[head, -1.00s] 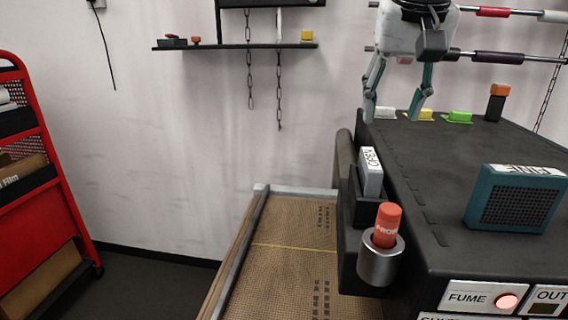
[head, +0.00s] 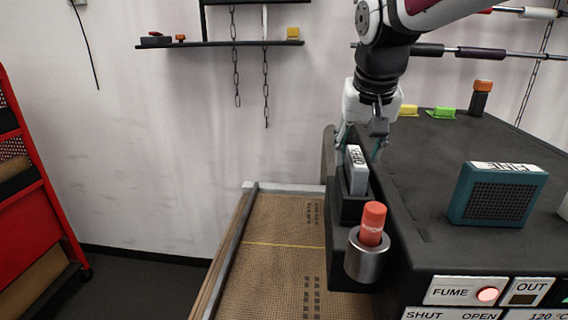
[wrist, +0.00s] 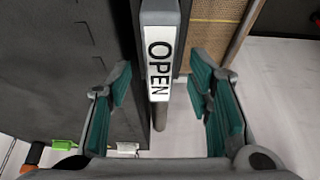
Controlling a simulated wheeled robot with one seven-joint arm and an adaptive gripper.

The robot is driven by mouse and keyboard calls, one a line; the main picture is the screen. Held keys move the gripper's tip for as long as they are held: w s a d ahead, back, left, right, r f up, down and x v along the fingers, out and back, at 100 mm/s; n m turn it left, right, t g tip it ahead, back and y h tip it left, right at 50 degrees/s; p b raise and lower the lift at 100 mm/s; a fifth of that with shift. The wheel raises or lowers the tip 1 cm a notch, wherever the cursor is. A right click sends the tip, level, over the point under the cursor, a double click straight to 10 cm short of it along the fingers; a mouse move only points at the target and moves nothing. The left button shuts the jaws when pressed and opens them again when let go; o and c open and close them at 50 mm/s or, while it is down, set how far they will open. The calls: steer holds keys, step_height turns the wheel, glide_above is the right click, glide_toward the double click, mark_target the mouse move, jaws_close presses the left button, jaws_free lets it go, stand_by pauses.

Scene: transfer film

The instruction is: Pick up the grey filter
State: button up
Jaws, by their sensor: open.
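The grey filter (head: 356,176) is a slim block with a white label on its top edge. It stands upright in a black holder (head: 347,209) on the left side of the black bench. In the wrist view the filter (wrist: 160,14) has its label reading OPEN and lies between my fingers in the picture. My gripper (head: 361,146) is open, with teal finger pads, just behind and above the filter. I see no contact; the pads (wrist: 160,84) stand apart on either side of it. The depth gap is unclear.
A red cylinder (head: 373,222) stands in a metal cup (head: 366,258) in front of the holder. A teal block (head: 494,196) marked FINE sits on the black bench (head: 425,182). Small coloured pieces, including a green one (head: 442,113), are at the back.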

steer(key=shift+x, duration=1.15)
steer(key=shift+f, duration=0.25)
jaws_close()
